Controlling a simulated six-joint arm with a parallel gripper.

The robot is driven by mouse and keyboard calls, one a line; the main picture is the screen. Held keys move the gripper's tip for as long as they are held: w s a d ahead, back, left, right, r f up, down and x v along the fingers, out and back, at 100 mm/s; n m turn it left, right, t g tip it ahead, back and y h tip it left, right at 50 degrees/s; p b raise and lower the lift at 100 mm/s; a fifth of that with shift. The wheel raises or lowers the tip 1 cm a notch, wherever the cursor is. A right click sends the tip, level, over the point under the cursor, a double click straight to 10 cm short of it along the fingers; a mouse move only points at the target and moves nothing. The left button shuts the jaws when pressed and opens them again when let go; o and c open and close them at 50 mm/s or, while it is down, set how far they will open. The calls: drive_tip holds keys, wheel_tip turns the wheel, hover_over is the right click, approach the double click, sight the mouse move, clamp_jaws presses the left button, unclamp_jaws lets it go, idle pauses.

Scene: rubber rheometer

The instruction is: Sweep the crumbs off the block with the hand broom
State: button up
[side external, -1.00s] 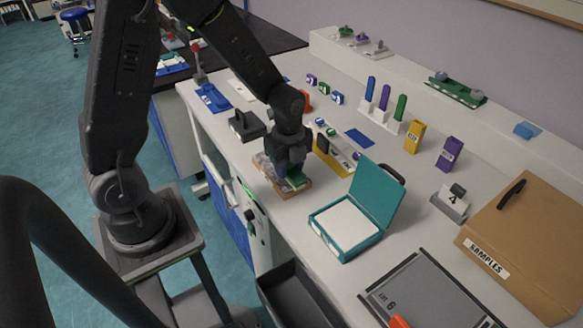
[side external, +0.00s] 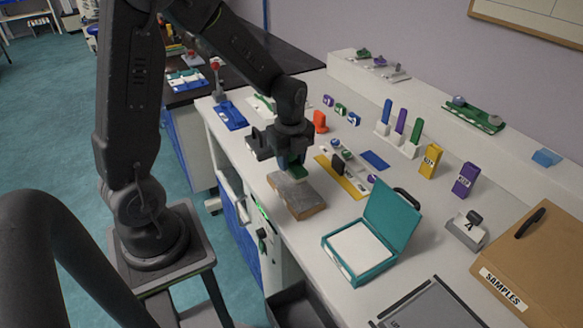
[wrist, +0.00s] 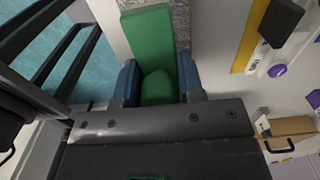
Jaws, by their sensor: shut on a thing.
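The block (side external: 300,196) has a grey top and a wooden-brown side, and lies on the bench near its front edge. In the wrist view a speckled grey strip of it (wrist: 181,18) shows beside and beyond the broom. My gripper (side external: 293,160) is over the block's far end, pointing down. It is shut on the green hand broom (wrist: 150,35), whose handle sits between the blue fingertips (wrist: 159,88). I cannot make out separate crumbs.
An open teal case (side external: 345,263) stands to the right of the block. A yellow strip (side external: 338,178) with small items lies behind it. A black object (side external: 259,143) stands left of my gripper. A dark open drawer or bin (side external: 300,305) is below the bench front.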

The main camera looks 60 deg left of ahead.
drive_tip(key=shift+r, duration=2.05)
